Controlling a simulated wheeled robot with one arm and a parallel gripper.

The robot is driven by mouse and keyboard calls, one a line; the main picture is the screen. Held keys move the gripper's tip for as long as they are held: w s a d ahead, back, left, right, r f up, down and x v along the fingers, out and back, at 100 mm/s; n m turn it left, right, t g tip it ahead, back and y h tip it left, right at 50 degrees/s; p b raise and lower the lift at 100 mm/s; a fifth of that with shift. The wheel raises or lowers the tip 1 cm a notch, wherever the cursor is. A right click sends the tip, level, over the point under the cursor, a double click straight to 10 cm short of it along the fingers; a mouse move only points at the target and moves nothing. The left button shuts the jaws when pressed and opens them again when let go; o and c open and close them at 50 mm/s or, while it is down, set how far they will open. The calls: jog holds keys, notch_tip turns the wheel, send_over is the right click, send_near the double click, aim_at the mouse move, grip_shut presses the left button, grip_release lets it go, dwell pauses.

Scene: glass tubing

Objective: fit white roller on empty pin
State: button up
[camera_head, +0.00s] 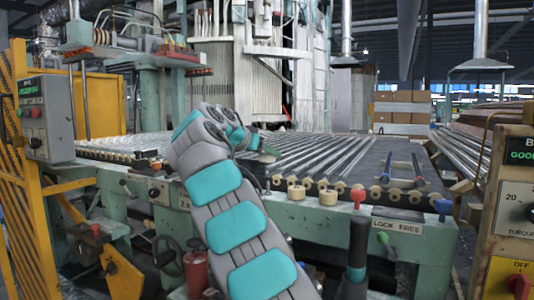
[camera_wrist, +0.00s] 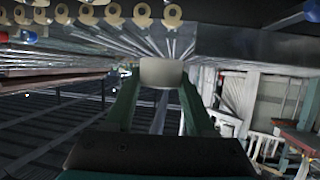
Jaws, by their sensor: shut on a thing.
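My gripper (camera_wrist: 160,91) is shut on the white roller (camera_wrist: 161,72), a short pale cylinder between its two green fingertips in the wrist view. In the head view my gripper (camera_head: 266,154) shows only partly beyond my wrist, above the glass-tube bed, and I cannot make out the held roller there. A row of cream rollers (camera_head: 328,195) runs along the front of the green machine; the row also crosses the top of the wrist view (camera_wrist: 142,15), apart from the held roller. I cannot pick out the empty pin in either view.
Glass tubes (camera_head: 310,155) lie across the bed behind the rollers. A red-topped post (camera_head: 357,225) and a blue knob (camera_head: 443,207) stand at the front right. A control panel (camera_head: 515,215) is at the right edge, a yellow guard (camera_head: 20,180) at the left.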

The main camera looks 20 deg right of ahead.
jog(key=b, duration=0.4)
send_over(266, 194)
jog(key=shift+d+f, duration=0.15)
jog(key=shift+f, duration=2.2)
jog(key=shift+f+b, duration=2.35)
jog(key=shift+b, duration=0.05)
jog(key=o, duration=1.4)
jog(key=shift+v, duration=3.95)
